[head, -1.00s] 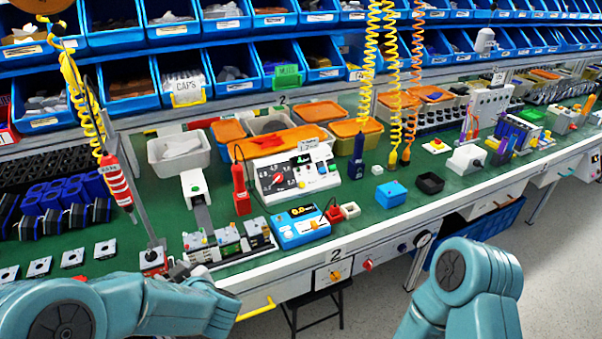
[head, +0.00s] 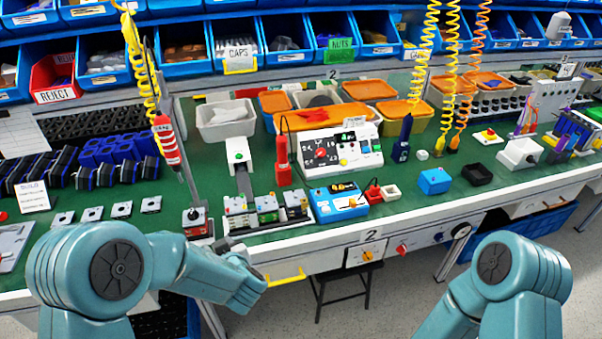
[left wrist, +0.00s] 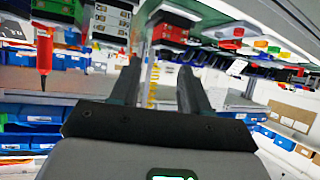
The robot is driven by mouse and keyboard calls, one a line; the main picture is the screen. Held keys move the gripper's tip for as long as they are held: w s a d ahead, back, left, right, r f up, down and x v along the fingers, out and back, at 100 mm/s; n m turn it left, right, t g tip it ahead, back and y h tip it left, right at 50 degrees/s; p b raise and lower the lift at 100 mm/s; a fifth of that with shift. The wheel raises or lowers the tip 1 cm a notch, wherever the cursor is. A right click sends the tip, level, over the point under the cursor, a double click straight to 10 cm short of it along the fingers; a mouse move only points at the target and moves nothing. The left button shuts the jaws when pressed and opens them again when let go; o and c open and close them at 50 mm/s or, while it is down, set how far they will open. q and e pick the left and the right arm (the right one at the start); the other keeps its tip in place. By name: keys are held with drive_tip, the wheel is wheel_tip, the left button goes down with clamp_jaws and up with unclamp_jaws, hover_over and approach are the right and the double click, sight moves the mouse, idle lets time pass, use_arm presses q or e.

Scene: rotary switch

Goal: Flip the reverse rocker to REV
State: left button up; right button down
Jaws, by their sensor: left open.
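A white control box (head: 352,152) stands on the green bench top, with a red dial (head: 320,154) on a dark scale and green and red buttons. The bench front carries panels with an orange switch (head: 367,255) and a red knob (head: 401,249). I cannot make out which part is the reverse rocker, or any REV label. My left gripper (head: 238,250) is at the bench's front edge, partly hidden by my arm. In the left wrist view, its two dark fingers (left wrist: 160,88) are apart with nothing held between them. My right arm shows at lower right, but its gripper does not.
A blue meter (head: 338,203) and a row of small modules (head: 265,212) lie near the front edge. A red tool (head: 168,142) hangs on a yellow coil at left. A yellow handle (head: 285,277) juts from the bench front. A dark stool (head: 345,285) stands below.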

use_arm(q)
drive_tip(key=s+d+f+m+g+h, duration=0.35)
drive_tip(key=s+f+g+h, duration=0.35)
drive_tip(key=s+f, duration=0.95)
drive_tip(key=s+d+f+g+h, duration=0.1)
drive_tip(key=s, duration=0.4)
drive_tip(key=s+d+f+g+h, duration=0.2)
drive_tip(key=s, duration=0.4)
drive_tip(key=shift+s+d+f+m, duration=0.15)
drive_tip(key=shift+d+f+m, duration=0.1)
drive_tip(key=shift+m, duration=0.1)
drive_tip(key=shift+a, duration=0.25)
